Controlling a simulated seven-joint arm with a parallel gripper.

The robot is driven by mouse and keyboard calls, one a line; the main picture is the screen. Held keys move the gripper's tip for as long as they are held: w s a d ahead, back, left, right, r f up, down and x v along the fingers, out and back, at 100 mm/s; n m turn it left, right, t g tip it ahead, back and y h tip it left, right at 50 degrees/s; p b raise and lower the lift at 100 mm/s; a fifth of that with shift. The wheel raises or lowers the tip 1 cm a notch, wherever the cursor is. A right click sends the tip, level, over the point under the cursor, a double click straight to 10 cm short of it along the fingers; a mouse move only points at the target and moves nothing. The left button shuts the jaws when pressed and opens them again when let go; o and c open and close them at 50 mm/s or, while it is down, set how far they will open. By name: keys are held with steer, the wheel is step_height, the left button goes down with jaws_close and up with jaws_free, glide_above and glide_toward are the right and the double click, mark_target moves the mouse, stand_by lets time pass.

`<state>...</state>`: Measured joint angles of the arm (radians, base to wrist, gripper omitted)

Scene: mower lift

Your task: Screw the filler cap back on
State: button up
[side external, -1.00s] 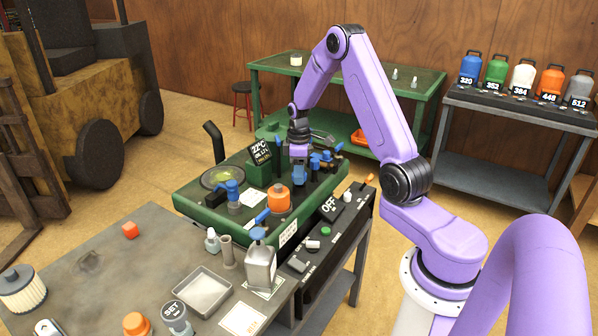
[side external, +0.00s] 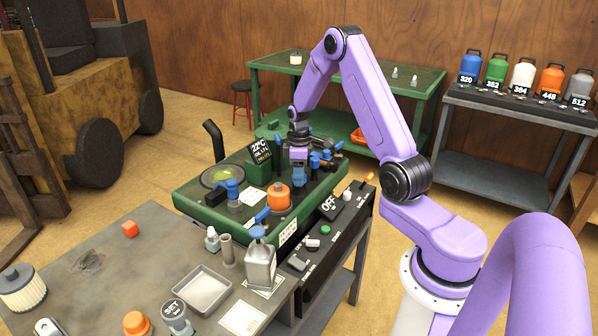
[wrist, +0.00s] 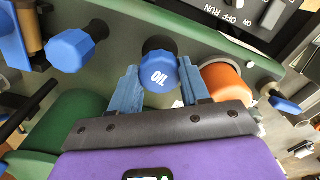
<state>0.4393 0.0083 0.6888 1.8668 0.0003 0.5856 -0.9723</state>
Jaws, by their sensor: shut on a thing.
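Beside the cap are an orange canister (side external: 278,198), another blue knob (wrist: 71,50) and a 22°C display (side external: 260,151). A black panel reading OFF (side external: 329,208) lies along the front. The grey bench (side external: 120,270) holds a tray (side external: 203,290) and a bottle (side external: 260,265).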

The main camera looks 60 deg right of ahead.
steer(key=shift+f, duration=0.35)
steer(key=shift+o, duration=0.9)
steer(key=shift+c, duration=1.1)
steer(key=m, duration=0.4)
steer(key=shift+m, duration=1.2)
steer(key=m, duration=0.6)
